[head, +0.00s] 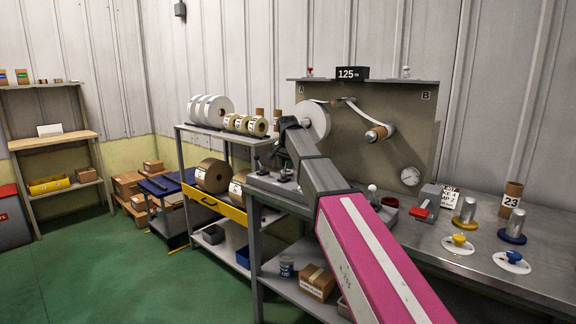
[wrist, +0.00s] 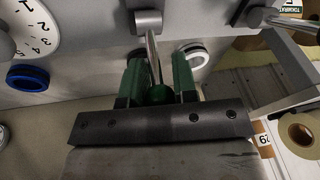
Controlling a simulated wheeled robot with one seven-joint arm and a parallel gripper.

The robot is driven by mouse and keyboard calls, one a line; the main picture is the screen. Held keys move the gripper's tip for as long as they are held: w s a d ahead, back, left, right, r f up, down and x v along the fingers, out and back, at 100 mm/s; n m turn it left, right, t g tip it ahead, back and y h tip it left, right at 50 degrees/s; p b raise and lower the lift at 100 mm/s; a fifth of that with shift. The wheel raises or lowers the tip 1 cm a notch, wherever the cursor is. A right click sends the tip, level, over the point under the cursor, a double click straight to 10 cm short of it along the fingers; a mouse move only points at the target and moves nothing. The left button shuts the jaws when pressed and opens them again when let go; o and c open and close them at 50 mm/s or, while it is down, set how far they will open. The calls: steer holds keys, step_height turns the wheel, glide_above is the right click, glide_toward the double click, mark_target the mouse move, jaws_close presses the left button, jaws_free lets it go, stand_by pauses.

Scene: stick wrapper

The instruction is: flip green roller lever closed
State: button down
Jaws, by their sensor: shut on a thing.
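My gripper (wrist: 159,80) shows in the wrist view with its two green fingers on either side of the green knob (wrist: 158,95) of the green roller lever. It is shut on this knob. The lever's metal shaft (wrist: 152,48) runs from the knob up to a grey bracket (wrist: 148,20). In the head view my grey and magenta arm reaches to the left end of the machine bench, and it hides the lever and most of my gripper there.
A blue ring (wrist: 28,77) and a numbered dial (wrist: 25,35) lie left of my gripper in the wrist view. Green floor is clear at left.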

steer(key=s+t+h, duration=0.1)
steer(key=t, duration=0.1)
steer(key=s+a+t+h, duration=0.1)
steer(key=shift+a+r+t+h, duration=0.2)
steer(key=shift+t+h, duration=0.1)
steer(key=shift+t, duration=0.1)
steer(key=shift+s+a+f+n+t+h, duration=0.1)
steer(key=shift+s+a+n+t+h, duration=0.2)
steer(key=shift+t+h, duration=0.5)
steer(key=shift+s+a+f+n+t+h, duration=0.1)
steer(key=shift+s+a+n+t+h, duration=0.3)
steer(key=shift+t, duration=0.6)
steer(key=shift+d, duration=0.1)
steer(key=c, duration=0.9)
jaws_free()
steer(key=v, duration=1)
steer(key=shift+s+a, duration=0.25)
steer(key=shift+s, duration=0.1)
